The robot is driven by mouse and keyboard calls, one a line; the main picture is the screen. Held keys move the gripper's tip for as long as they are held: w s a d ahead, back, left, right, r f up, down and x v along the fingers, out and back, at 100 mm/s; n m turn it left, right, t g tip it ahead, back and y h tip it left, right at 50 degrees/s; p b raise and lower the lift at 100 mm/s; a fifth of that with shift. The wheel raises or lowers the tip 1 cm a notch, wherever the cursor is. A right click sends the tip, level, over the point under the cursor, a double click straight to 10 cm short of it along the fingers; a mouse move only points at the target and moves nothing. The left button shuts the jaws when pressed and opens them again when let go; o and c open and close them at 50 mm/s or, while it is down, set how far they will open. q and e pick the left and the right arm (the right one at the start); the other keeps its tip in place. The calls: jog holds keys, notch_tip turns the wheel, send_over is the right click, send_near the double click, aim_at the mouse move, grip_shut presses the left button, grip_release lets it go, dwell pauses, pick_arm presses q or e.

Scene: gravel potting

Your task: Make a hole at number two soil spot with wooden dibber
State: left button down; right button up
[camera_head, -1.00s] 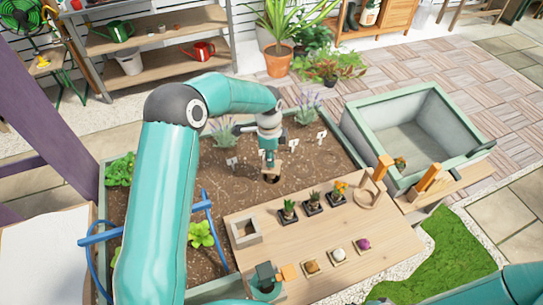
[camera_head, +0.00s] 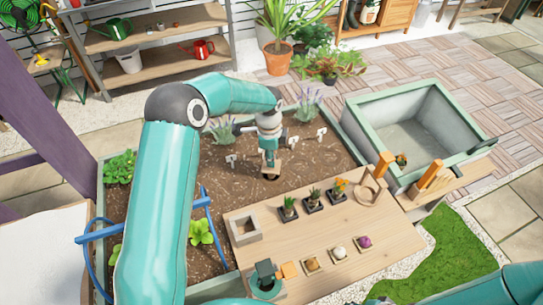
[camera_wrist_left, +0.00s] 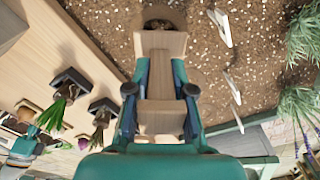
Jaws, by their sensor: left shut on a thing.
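My left gripper (camera_head: 269,157) is over the soil bed (camera_head: 320,153), near its middle. It is shut on the wooden dibber (camera_wrist_left: 161,60), whose pale wooden body fills the space between the fingers in the left wrist view. The dibber's lower end is at a dark round spot (camera_head: 270,177) in the soil. I cannot tell how deep the tip sits. White markers (camera_head: 322,134) stand in the soil behind the gripper, some of them hidden by it; their numbers are too small to read. They also show in the left wrist view (camera_wrist_left: 221,27).
A wooden board (camera_head: 315,225) in front of the bed carries small potted plants (camera_head: 313,199), several coloured items (camera_head: 364,241) and a square frame (camera_head: 244,231). A grey-green basin (camera_head: 417,133) is at the right.

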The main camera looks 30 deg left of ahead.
aim_at(271, 171)
pick_arm(q)
jog(key=shift+f+b, duration=2.65)
jog(key=shift+f, duration=1.05)
jog(key=shift+s, duration=0.1)
jog(key=shift+r+p, duration=2.15)
jog(key=shift+r, duration=1.4)
jog(key=shift+r+p, duration=1)
jog(key=shift+r, duration=0.55)
jog(key=shift+r, duration=0.15)
jog(key=shift+r+p, duration=1.65)
jog(key=shift+r, duration=0.7)
